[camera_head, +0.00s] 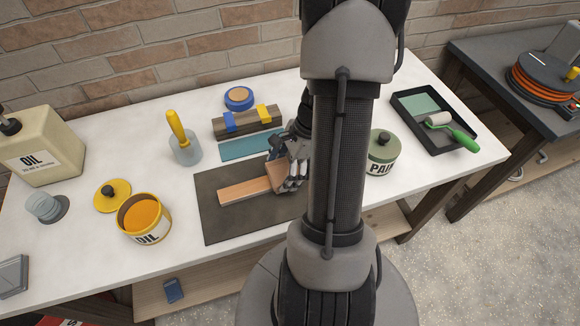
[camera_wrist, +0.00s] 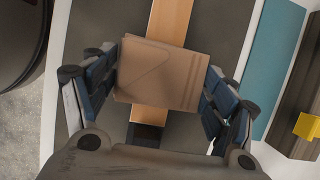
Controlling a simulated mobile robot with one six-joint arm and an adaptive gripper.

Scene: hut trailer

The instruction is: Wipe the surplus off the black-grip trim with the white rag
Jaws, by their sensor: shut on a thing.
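The trim (camera_head: 240,191) is a strip of orange-brown wood lying on a dark mat (camera_head: 222,217) on the white bench. In the wrist view the trim (camera_wrist: 169,20) runs up the picture, with its black grip (camera_wrist: 147,135) at the near end. My gripper (camera_head: 287,172) is shut on a folded square cloth, the rag (camera_wrist: 158,74), held by two opposite edges. The rag looks tan rather than white here. It lies across the trim near the grip; whether it presses on the wood cannot be told. My arm hides the grip in the head view.
Left of the mat stand an open oil tin (camera_head: 145,220) and a yellow-handled brush in a jar (camera_head: 184,140). Behind are a teal strip (camera_head: 247,146) and a dark wooden block (camera_head: 246,122). A green paint can (camera_head: 382,155) and roller tray (camera_head: 432,120) stand right of my arm.

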